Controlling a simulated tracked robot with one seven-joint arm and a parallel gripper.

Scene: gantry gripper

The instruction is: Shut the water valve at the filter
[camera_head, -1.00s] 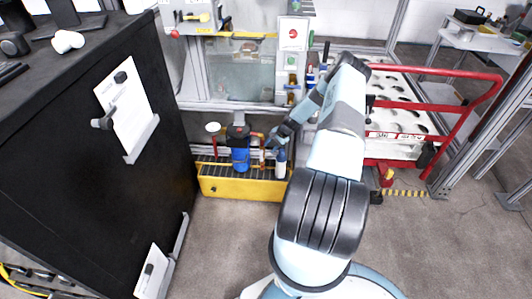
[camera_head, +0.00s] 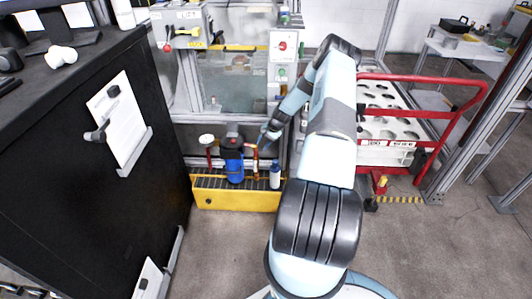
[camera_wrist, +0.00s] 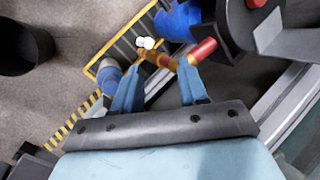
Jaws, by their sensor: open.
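The blue filter housing (camera_head: 234,168) with a dark cap stands upright over the yellow tray; its blue body also shows at the top of the wrist view (camera_wrist: 176,22). An orange-copper pipe (camera_head: 254,163) stands just right of it. In the wrist view, a brass fitting (camera_wrist: 157,58) and a red cylindrical piece (camera_wrist: 203,49) lie by the fingertips; I cannot tell which part is the valve handle. My gripper (camera_wrist: 158,67) is open, fingers spread at either side of the brass fitting, with nothing clearly held. Contact cannot be told. In the head view my gripper (camera_head: 263,141) is right of the filter.
The yellow tray (camera_head: 235,198) lies below the filter, with a white-and-blue bottle (camera_head: 275,176) at its right. A white funnel-like piece (camera_head: 207,139) stands left. A black cabinet (camera_head: 110,200) fills the left, a red-railed cart (camera_head: 440,145) the right.

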